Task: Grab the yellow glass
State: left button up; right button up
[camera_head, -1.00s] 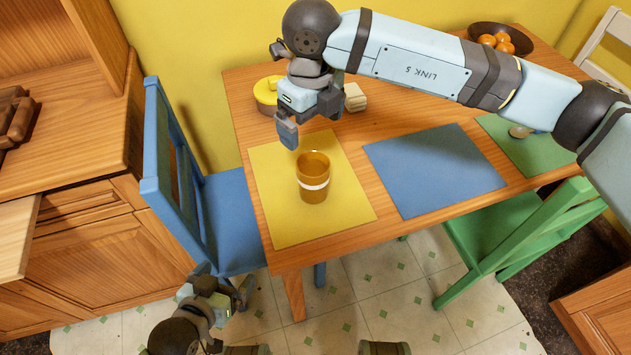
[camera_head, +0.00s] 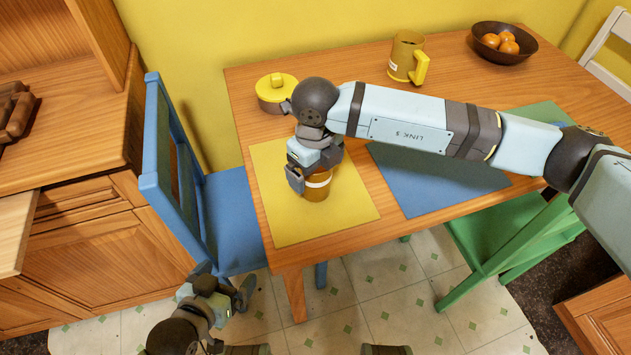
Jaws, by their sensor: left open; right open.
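The yellow glass (camera_head: 317,190) is an amber cup with a white band, upright on the yellow placemat (camera_head: 276,222). My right gripper (camera_head: 310,184) is open at the glass, with one finger in front of its left side. The hand covers the upper part of the glass, and I cannot tell whether the fingers touch it. My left gripper (camera_head: 236,297) is open and empty, low in the picture beside the blue chair and away from the table.
A yellow lidded pot (camera_head: 275,88) and an amber mug (camera_head: 408,57) stand at the table's back. A dark bowl of oranges (camera_head: 503,44) is at the back right. My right arm crosses above the blue placemat (camera_head: 425,195). A blue chair (camera_head: 228,205) and green chair (camera_head: 505,235) flank the table.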

jog(key=shift+f, duration=0.45)
jog(key=shift+r, duration=0.1)
jog(key=c, duration=1.2)
jog(key=shift+o, duration=0.2)
